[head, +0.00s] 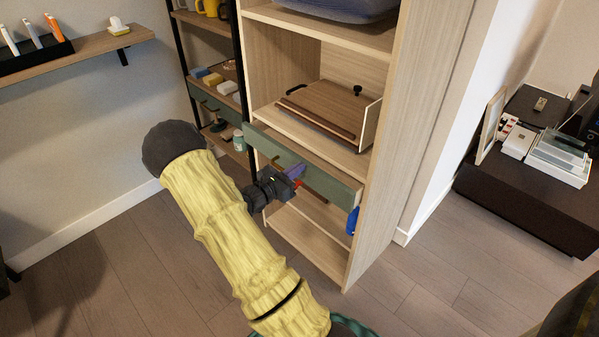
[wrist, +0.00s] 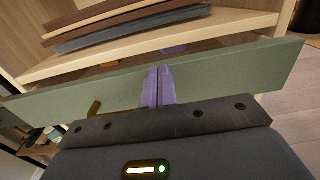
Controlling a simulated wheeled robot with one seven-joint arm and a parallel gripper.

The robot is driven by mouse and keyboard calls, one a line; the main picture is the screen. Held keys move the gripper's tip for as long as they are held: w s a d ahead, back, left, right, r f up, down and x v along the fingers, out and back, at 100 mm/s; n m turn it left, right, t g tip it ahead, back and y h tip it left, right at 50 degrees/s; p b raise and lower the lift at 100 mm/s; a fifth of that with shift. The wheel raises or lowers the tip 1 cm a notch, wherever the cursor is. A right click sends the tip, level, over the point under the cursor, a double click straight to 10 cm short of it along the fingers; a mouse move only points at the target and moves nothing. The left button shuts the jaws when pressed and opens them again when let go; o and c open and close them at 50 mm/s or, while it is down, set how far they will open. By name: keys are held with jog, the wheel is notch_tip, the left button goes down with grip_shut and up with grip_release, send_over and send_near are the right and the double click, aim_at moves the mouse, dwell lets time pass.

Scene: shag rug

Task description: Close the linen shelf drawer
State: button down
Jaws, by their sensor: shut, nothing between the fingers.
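The linen shelf is a tall light-wood unit (head: 410,130) in the head view. Its green-fronted drawer (head: 330,181) stands out a little from the shelf body. The drawer front also spans the wrist view (wrist: 235,68), with a brass-coloured handle (wrist: 95,108) on it. My gripper (head: 298,172) is at the drawer front, near its middle. In the wrist view its purple fingers (wrist: 158,86) are together and empty, with their tips at the green front. I cannot tell whether they touch it.
A wooden box with a lid (head: 325,108) sits on the shelf above the drawer. A blue bottle (head: 352,220) stands at the lower right of the unit. A black-framed rack (head: 212,90) is to the left, a dark cabinet (head: 530,200) to the right.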

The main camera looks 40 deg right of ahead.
jog(key=shift+d, duration=0.45)
jog(key=shift+a, duration=0.1)
jog(key=a+p, duration=0.3)
jog(key=a, duration=1)
jog(key=shift+s+a+p, duration=0.3)
jog(key=shift+s+a, duration=0.1)
jog(key=shift+s, duration=0.05)
